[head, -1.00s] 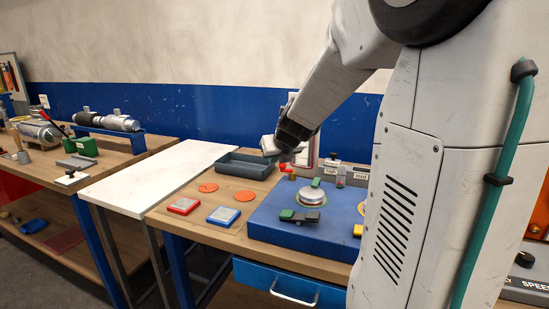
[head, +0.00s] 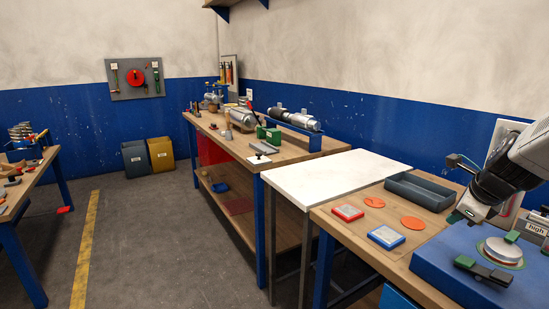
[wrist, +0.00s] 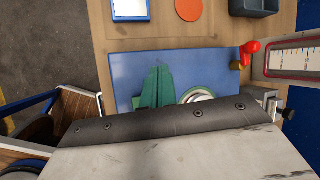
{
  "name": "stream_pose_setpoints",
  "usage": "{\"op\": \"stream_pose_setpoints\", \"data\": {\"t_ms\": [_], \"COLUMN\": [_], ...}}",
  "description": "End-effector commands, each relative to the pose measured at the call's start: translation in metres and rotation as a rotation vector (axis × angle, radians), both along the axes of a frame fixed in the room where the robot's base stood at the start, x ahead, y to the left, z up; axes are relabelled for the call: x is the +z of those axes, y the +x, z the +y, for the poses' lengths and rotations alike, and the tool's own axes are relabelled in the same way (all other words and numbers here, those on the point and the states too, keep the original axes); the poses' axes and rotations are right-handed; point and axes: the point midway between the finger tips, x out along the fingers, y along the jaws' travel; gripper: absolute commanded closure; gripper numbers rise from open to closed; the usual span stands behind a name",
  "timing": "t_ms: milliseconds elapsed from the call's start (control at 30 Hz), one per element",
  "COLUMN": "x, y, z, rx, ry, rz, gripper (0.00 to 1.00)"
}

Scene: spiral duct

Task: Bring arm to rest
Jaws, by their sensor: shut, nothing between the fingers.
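My gripper (head: 463,213) shows at the right of the head view, at the end of my grey and white arm. It is shut and empty, raised and angled down to the left above the bench with the blue fixture. The blue fixture base (head: 437,262) lies beneath it, with a silver round part (head: 499,252) and a dark clamp with a green end (head: 482,270). In the wrist view, a wide pale body with a dark edge fills the bottom and hides part of the blue base (wrist: 124,64).
A grey tray (head: 418,191), orange discs (head: 411,223), a red-framed block (head: 347,212) and a blue-framed block (head: 386,236) lie on the wooden bench. A white-topped table (head: 335,174) adjoins it.

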Motion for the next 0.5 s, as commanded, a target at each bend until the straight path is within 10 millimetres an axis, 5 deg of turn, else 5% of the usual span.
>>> {"op": "stream_pose_setpoints", "data": {"t_ms": [267, 500], "x": [0.001, 0.01], "y": [-0.076, -0.169], "z": [0.084, 0.147], "rx": [0.923, 1.805], "ry": [-0.289, -0.512], "rz": [0.182, 0.261], "gripper": [1.0, 1.0]}}
